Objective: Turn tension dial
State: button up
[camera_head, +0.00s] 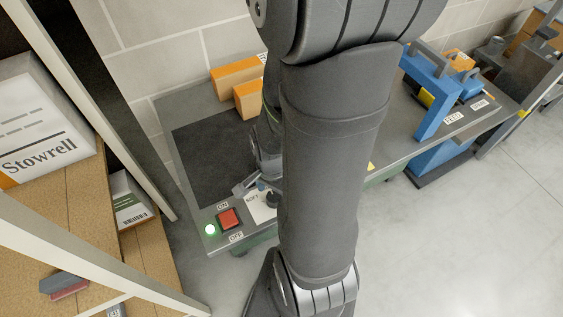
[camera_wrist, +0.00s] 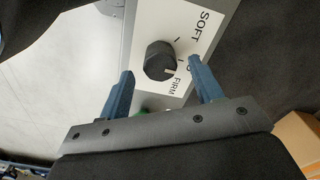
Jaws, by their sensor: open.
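The tension dial (camera_wrist: 160,60) is a black round knob on a white plate (camera_wrist: 205,42) marked SOFT and FIRM. Its white mark points toward the FIRM side. In the camera_head view the dial (camera_head: 272,199) shows at the panel's front, beside my arm. My gripper (camera_wrist: 161,68) is open. Its blue fingers stand on either side of the dial in the wrist view, with gaps visible; its height above the knob is hard to judge. In the camera_head view my arm hides part of the gripper and the plate.
A red switch (camera_head: 229,218) marked ON and OFF and a lit green lamp (camera_head: 210,229) sit left of the dial. Orange boxes (camera_head: 236,75) lie behind the dark mat (camera_head: 212,150). A blue machine (camera_head: 432,90) stands right. A shelf with cartons (camera_head: 40,125) is close on the left.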

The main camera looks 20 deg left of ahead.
aim_at(273, 198)
jog(key=shift+f, duration=1.5)
jog(key=c, duration=1)
